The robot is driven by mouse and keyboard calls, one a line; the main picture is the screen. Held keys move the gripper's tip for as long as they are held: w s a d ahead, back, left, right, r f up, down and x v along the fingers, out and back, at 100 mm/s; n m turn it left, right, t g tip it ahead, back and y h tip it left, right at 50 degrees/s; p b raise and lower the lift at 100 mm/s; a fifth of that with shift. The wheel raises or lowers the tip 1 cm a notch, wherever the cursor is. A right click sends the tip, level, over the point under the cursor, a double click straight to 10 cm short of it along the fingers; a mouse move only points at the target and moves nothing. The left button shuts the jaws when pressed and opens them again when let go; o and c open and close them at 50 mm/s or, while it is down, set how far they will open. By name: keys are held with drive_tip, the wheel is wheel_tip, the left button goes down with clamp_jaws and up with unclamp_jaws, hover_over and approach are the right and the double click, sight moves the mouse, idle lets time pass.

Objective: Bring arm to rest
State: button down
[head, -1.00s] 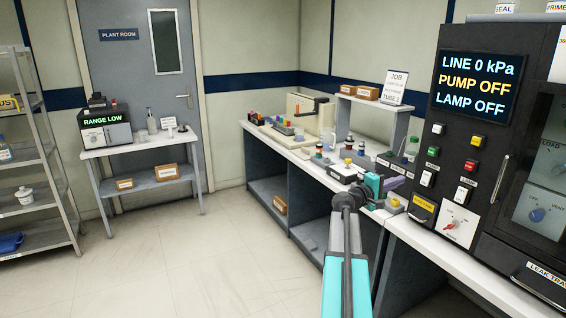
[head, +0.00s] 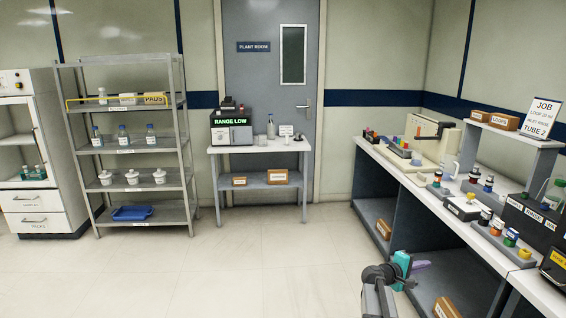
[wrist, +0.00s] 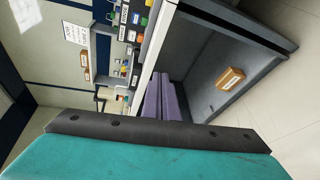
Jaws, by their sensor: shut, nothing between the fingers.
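My arm shows at the lower right of the head view, with its teal wrist and purple fingers. My gripper (head: 422,265) is in front of the bench's open lower bay, below the benchtop edge, and holds nothing. In the wrist view its two purple fingers (wrist: 163,97) lie side by side, shut, with nothing between them. The bench (head: 405,178) with its white top runs along the right side.
Beyond the fingers, a small box (wrist: 230,78) sits in the bench's lower bay. The bench carries a job sign (head: 540,117) and several bottles. A side table (head: 259,148) and a shelf rack (head: 125,172) stand at the back. The floor (head: 240,270) is clear.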

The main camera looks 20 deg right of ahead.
drive_tip(key=s+a+f+n+g+y, duration=0.1)
drive_tip(key=s+a+f+y, duration=0.2)
drive_tip(key=a+f, duration=1.2)
drive_tip(key=s+a+f+y, duration=0.3)
drive_tip(key=s+a+f, duration=0.1)
drive_tip(key=a+f, duration=1.05)
drive_tip(key=s+a+f+m+g+y, duration=0.1)
drive_tip(key=s+a+f+g+y, duration=0.1)
drive_tip(key=s+a, duration=0.6)
drive_tip(key=s+a+f+m+g+y, duration=0.1)
drive_tip(key=s+a+f+y, duration=0.3)
drive_tip(key=s+a, duration=0.5)
drive_tip(key=s+a+f+m+g+y, duration=0.2)
drive_tip(key=s+a+f, duration=0.3)
drive_tip(key=s+a, duration=0.3)
drive_tip(key=shift+s+a+g+y, duration=0.3)
drive_tip(key=shift+a+g+y, duration=0.25)
drive_tip(key=shift+g+y, duration=0.2)
